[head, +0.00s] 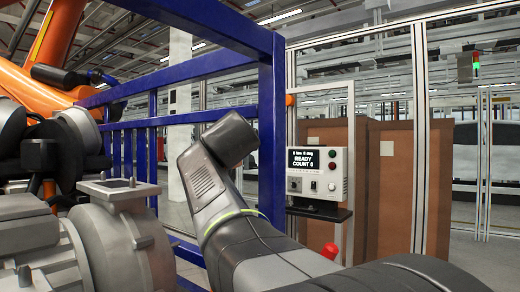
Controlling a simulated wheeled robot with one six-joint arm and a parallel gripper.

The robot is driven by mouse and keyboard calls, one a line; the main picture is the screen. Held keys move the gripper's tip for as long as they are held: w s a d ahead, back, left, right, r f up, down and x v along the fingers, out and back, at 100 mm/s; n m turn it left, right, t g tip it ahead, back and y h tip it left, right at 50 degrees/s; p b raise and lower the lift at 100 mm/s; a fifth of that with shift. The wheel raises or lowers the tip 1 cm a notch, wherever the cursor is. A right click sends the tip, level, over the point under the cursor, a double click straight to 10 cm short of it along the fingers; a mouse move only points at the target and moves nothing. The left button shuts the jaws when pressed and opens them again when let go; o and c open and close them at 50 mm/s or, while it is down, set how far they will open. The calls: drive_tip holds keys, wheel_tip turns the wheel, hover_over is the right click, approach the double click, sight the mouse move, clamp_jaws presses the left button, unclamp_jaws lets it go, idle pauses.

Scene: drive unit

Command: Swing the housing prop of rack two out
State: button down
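A blue rack frame (268,120) stands in front of me, with blue rails running off to the left. A grey metal housing (140,245) with a flanged top sits at the lower left, in front of the rails. I cannot make out a housing prop or any rack number. A small red knob-like part (330,251) shows above my arm at the lower right; I cannot tell what it belongs to. My grey and black arm reaches up across the middle and covers part of the rack. My gripper is not in view.
A control box (317,173) reading "READY COUNT 0" stands right of the blue frame. Brown panels (390,190) and metal posts stand behind it. A large orange machine arm (35,85) fills the upper left. Grey floor shows at the far right.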

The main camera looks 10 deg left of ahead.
drive_tip(key=shift+r, duration=0.1)
idle(0.4)
drive_tip(key=c, duration=0.9)
unclamp_jaws()
drive_tip(key=shift+d, duration=0.1)
drive_tip(key=b+v, duration=0.1)
drive_tip(key=v, duration=1.2)
drive_tip(key=shift+s, duration=0.4)
drive_tip(key=shift+w, duration=0.1)
drive_tip(key=p+x, duration=0.1)
drive_tip(key=x, duration=1.2)
drive_tip(key=shift+w, duration=0.35)
